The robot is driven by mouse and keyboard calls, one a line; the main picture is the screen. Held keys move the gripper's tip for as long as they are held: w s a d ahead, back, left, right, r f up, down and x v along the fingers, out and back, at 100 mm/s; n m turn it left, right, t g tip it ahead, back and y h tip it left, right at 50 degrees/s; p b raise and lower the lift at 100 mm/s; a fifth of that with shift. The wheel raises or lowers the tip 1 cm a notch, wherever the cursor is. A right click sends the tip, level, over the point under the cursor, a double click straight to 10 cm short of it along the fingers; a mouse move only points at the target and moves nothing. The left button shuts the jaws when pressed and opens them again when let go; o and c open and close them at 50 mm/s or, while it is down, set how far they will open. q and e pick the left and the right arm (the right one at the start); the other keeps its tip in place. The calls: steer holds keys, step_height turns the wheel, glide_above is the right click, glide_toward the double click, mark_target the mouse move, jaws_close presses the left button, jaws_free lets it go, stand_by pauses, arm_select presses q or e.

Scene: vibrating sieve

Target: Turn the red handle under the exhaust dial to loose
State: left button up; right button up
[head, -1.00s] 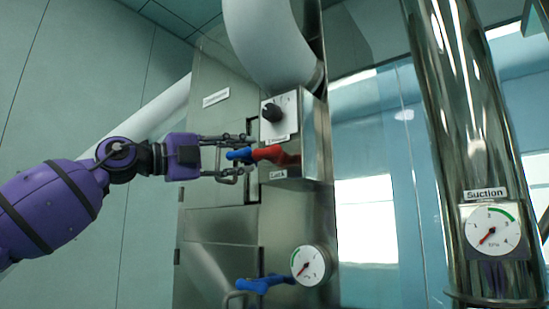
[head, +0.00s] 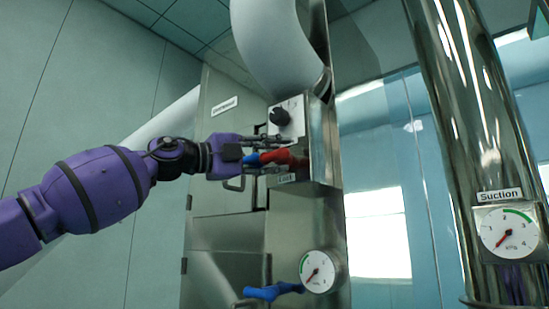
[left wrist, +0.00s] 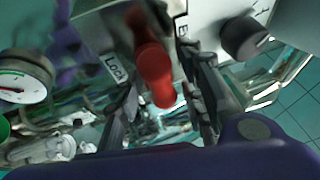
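The red handle (head: 286,158) sits on the metal box below the black dial knob (head: 279,117), with a "Lock" label (head: 286,178) beneath it. A blue piece (head: 252,158) shows just left of the red part. My left gripper (head: 284,154) has its fingers above and below the handle. In the left wrist view the red handle (left wrist: 153,68) stands between the two spread fingers (left wrist: 163,105), with visible gaps at its sides. The dial knob (left wrist: 244,38) shows at upper right there. The gripper looks open. My right gripper is not in view.
A lower blue handle (head: 272,292) and a round gauge (head: 318,271) are below on the steel cabinet. A large steel pipe with a "Suction" gauge (head: 508,231) stands at right. A white duct (head: 270,45) curves above the box.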

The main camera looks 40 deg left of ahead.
arm_select(q)
steer(key=shift+c, duration=0.2)
steer(key=shift+s+a, duration=0.1)
jaws_close()
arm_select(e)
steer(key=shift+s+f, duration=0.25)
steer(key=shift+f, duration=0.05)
